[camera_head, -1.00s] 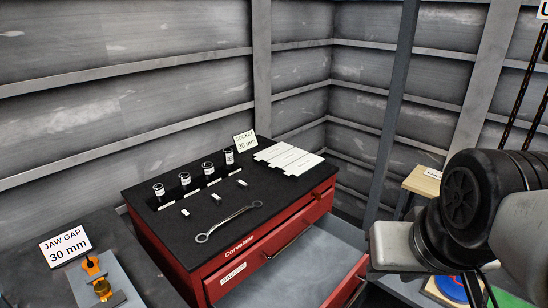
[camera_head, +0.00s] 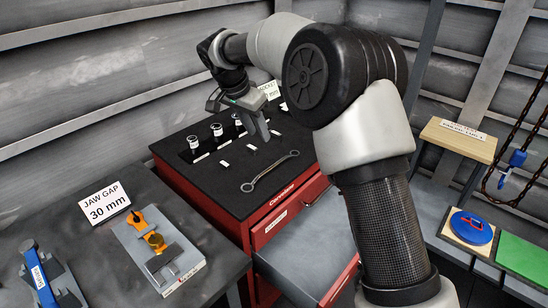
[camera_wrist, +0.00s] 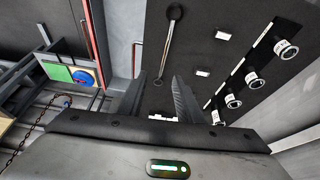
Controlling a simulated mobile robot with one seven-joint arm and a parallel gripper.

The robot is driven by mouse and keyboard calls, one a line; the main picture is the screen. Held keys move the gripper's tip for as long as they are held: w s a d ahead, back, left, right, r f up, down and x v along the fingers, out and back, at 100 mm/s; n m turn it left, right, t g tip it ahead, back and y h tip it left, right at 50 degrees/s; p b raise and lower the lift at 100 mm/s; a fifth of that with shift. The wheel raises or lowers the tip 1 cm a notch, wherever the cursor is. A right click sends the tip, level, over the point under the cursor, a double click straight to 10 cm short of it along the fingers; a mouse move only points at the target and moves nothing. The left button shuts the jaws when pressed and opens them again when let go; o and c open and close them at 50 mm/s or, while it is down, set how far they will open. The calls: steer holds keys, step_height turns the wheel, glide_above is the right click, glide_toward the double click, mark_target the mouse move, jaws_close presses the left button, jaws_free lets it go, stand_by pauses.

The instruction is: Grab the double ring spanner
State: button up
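The double ring spanner (camera_head: 270,172) is a grey bar with a ring at each end. It lies flat on the black top of the red tool cabinet (camera_head: 215,198), near its front edge. In the wrist view the spanner (camera_wrist: 167,45) lies beyond my fingertips, roughly in line with the gap between them. My gripper (camera_head: 257,134) hangs above the cabinet top, behind the spanner and apart from it. In the wrist view my gripper (camera_wrist: 158,82) has its two fingers spread with nothing held between them.
Several sockets (camera_head: 217,132) stand in a row at the back of the cabinet top, with small white labels before them. A drawer (camera_head: 300,250) stands open below. A grey bench at left holds the jaw gap sign (camera_head: 106,201) and an orange fixture (camera_head: 150,235).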

steer(key=p, duration=0.1)
glide_above(266, 171)
steer(key=shift+m, duration=0.3)
step_height(266, 171, down, 13)
steer(key=shift+r, duration=0.1)
steer(key=shift+p+x, duration=0.75)
steer(key=shift+x, duration=1.9)
steer(key=shift+w+r, duration=0.15)
steer(key=shift+w, duration=0.05)
jaws_close()
